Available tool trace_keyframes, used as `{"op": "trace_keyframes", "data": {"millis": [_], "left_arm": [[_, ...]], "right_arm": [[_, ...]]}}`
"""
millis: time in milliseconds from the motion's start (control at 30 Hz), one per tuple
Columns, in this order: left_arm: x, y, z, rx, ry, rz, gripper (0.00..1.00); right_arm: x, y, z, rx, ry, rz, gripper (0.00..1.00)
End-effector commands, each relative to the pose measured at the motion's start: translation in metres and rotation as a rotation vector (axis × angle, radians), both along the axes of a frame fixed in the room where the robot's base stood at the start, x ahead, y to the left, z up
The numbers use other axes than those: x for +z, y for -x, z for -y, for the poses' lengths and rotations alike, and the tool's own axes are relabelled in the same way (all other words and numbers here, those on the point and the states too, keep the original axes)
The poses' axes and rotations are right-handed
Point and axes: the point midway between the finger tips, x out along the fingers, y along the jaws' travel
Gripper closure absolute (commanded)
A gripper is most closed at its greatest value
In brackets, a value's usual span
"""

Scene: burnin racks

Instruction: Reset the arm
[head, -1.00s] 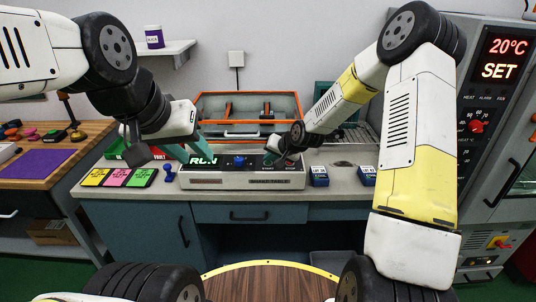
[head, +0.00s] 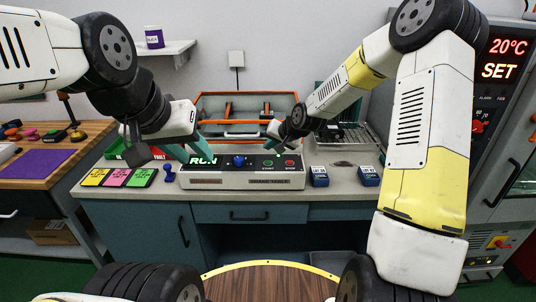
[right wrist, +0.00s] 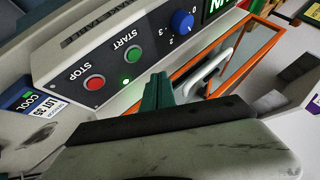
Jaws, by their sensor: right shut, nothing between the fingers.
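My right arm reaches in from the right, and its gripper (head: 272,142) hangs above the back of the shake table's control box (head: 245,182). In the right wrist view the teal fingers (right wrist: 157,92) are together with nothing between them, apart from the box's face. The box shows a lit RUN display (head: 203,160), a blue knob (head: 239,161), a green START button (head: 268,162) and a red STOP button (head: 290,162). A small green light is lit near START. My left gripper (head: 195,152) is over the box's left end; its fingertips are not clear enough to judge.
Blue COOL tags (head: 319,177) lie to the right, and yellow, pink and green cards (head: 117,178) to the left. An oven reading 20°C SET (head: 502,58) stands at the far right.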

Motion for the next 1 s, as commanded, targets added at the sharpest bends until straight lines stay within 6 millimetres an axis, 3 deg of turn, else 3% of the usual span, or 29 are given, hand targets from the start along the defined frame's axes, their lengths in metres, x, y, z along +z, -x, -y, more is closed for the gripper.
{"op": "trace_keyframes", "data": {"millis": [200, 833, 1000], "left_arm": [[0.0, 0.0, 0.0, 0.0, 0.0, 0.0, 0.64], [0.0, 0.0, 0.0, 0.0, 0.0, 0.0, 0.64], [0.0, 0.0, 0.0, 0.0, 0.0, 0.0, 0.64]], "right_arm": [[0.014, 0.0, 0.001, -0.001, 0.001, 0.0, 1.0], [0.015, 0.001, 0.001, 0.002, 0.005, 0.0, 1.0], [0.04, 0.019, 0.013, 0.022, 0.079, 0.007, 1.0]]}}
